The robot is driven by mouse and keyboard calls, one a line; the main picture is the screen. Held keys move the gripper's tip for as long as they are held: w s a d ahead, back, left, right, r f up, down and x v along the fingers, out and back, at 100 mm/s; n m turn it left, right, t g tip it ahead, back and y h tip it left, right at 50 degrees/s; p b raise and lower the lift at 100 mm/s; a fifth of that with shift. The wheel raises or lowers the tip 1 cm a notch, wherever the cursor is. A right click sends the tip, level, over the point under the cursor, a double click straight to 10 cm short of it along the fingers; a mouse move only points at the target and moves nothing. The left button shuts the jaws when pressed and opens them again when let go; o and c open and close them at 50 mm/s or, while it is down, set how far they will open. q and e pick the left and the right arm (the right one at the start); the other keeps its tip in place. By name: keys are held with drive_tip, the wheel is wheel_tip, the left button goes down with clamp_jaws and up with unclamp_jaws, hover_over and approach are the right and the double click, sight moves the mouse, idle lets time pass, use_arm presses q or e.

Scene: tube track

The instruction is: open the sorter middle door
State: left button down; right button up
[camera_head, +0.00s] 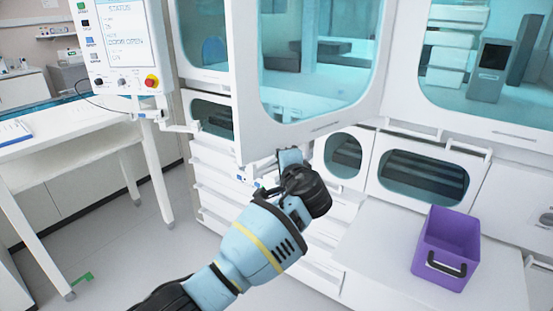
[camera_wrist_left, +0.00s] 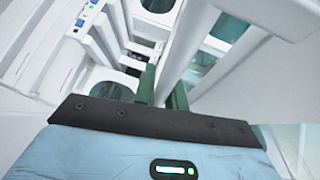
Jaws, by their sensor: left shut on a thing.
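The sorter's middle door (camera_head: 310,127) is a white frame around a teal window. It stands at an angle, with its left side swung out from the cabinet front. My left gripper (camera_head: 290,158) is at the door's lower edge. In the left wrist view, the green fingers of my left gripper (camera_wrist_left: 162,92) sit on either side of a white strip, which looks like the door's edge (camera_wrist_left: 178,55). The exact contact is partly hidden by my wrist. My right gripper is in neither view.
A purple bin (camera_head: 440,245) with a black handle stands on the white ledge at right. A control panel (camera_head: 122,45) and a white table (camera_head: 60,150) are at left. The sorter's right door (camera_head: 470,125) is beside the middle one. Open floor lies at lower left.

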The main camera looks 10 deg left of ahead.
use_arm(q)
drive_tip(key=shift+s+d+n+g+y, duration=0.4)
drive_tip(key=shift+s+d+n+y, duration=0.15)
drive_tip(key=shift+s+d, duration=0.5)
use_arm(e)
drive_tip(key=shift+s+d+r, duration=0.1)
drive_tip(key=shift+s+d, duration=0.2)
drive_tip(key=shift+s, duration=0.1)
use_arm(q)
drive_tip(key=c, duration=1.7)
unclamp_jaws()
drive_tip(key=shift+w, duration=0.1)
drive_tip(key=v, duration=0.7)
drive_tip(key=shift+s+d+p, duration=0.2)
drive_tip(key=shift+s+p, duration=0.15)
drive_tip(key=shift+p, duration=0.05)
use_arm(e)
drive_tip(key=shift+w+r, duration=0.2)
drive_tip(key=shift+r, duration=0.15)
